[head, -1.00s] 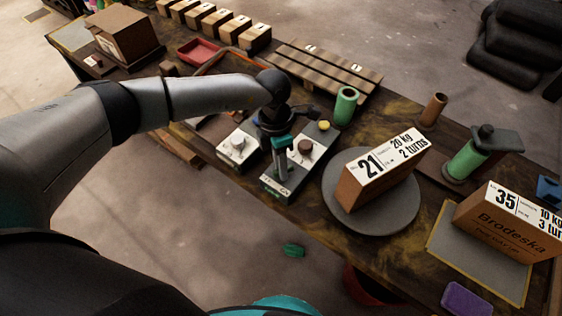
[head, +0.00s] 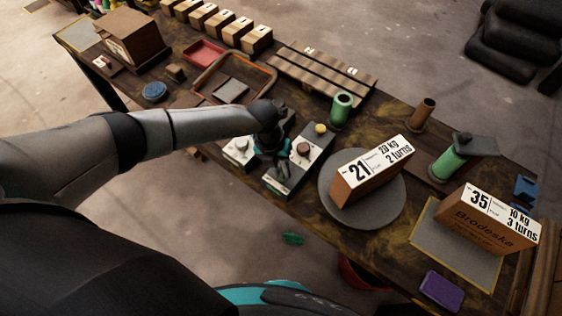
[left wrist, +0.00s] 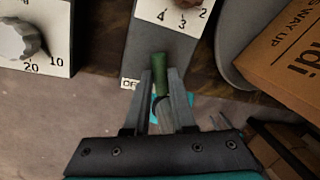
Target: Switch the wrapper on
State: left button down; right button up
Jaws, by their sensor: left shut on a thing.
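The wrapper's grey control box (head: 312,152) has a white dial plate, a brown knob (head: 302,149) and a yellow button (head: 321,128). It stands left of the round grey turntable (head: 385,214), which bears a carton marked 21 (head: 372,168). In the left wrist view, a green switch lever (left wrist: 160,66) rises from the box's near end, beside a partly hidden label that seems to read OFF (left wrist: 129,84). My left gripper (left wrist: 160,76) is shut on this lever, one finger on each side.
A second box with a pale knob (head: 241,146) stands close to the left. A green roll (head: 341,108) stands behind the control box. A carton marked 35 (head: 488,220) lies to the right. The table's front edge is just before the boxes.

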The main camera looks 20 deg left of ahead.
pick_arm(q)
jog(key=shift+d+n+t+p, duration=0.15)
jog(key=shift+n+t+p, duration=0.25)
jog(key=shift+n+p, duration=1.7)
jog(key=c, duration=0.8)
grip_release()
jog(key=shift+o, duration=0.2)
jog(key=shift+r, duration=0.1)
jog(key=p+v, duration=0.3)
jog(key=v, duration=1.2)
jog(key=shift+d, duration=0.2)
